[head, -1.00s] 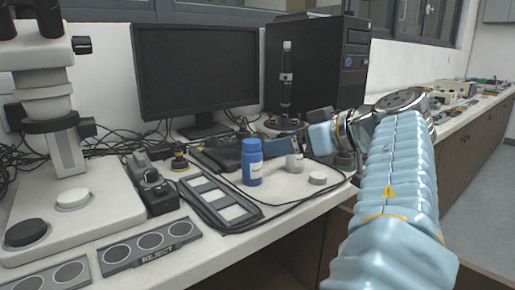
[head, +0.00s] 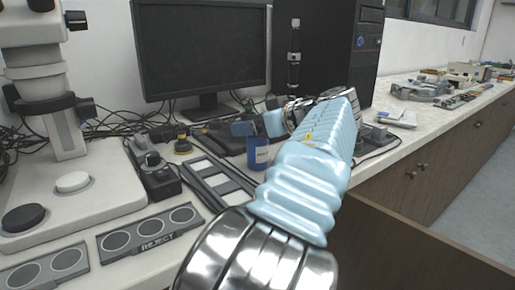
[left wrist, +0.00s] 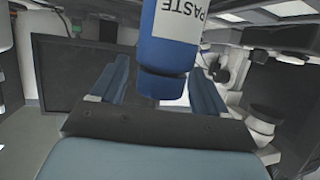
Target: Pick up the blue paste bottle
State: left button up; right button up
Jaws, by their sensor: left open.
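The blue paste bottle (head: 259,155) with a white label stands upright on the bench, beside a tray of pale plates. My left gripper (head: 258,126) is at the bottle's top and hides its cap in the head view. In the left wrist view, the bottle (left wrist: 172,40) shows its "PASTE" label, and its blue end reaches between the two spread fingers of my left gripper (left wrist: 160,88). The fingers are open, with gaps visible on both sides. My right gripper is not in view.
A microscope (head: 50,110) stands at the left, with a REJECT plate (head: 150,232) in front. A monitor (head: 200,50) and a black computer tower (head: 340,50) are behind the bottle. A small black device (head: 152,175) stands left of the tray. Cables lie behind.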

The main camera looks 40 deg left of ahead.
pick_arm(q)
jog(key=shift+a+f, duration=0.15)
jog(key=shift+a, duration=0.2)
jog(key=shift+c, duration=0.4)
grip_shut()
